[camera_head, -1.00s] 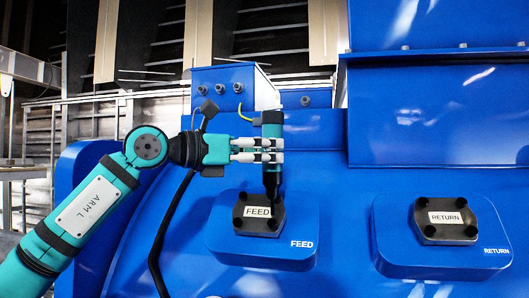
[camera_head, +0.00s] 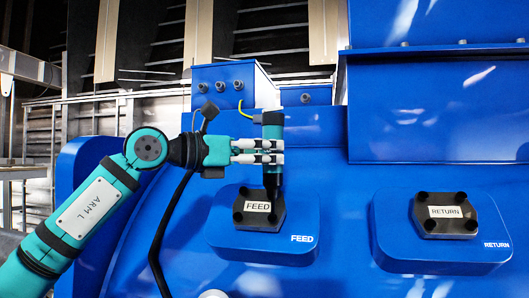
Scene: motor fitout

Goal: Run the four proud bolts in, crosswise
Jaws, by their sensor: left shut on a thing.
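My left gripper (camera_head: 276,151) is shut on a teal and black driver (camera_head: 272,133), held upright with its dark tip pointing down. The tip is at the upper right corner of the dark FEED plate (camera_head: 256,219) and hides the bolt there. I cannot tell whether the tip touches that bolt. The other FEED bolts show as dark heads: upper left (camera_head: 244,191), lower left (camera_head: 238,217) and lower right (camera_head: 273,218). The dark RETURN plate (camera_head: 445,228) at the right also has a bolt at each corner. My right gripper is out of view.
Each plate sits on a raised blue pad, FEED (camera_head: 225,238) and RETURN (camera_head: 398,250). A blue box with grey studs (camera_head: 220,87) stands behind the driver. A tall blue housing (camera_head: 440,110) rises behind RETURN. A black cable hangs below my left arm.

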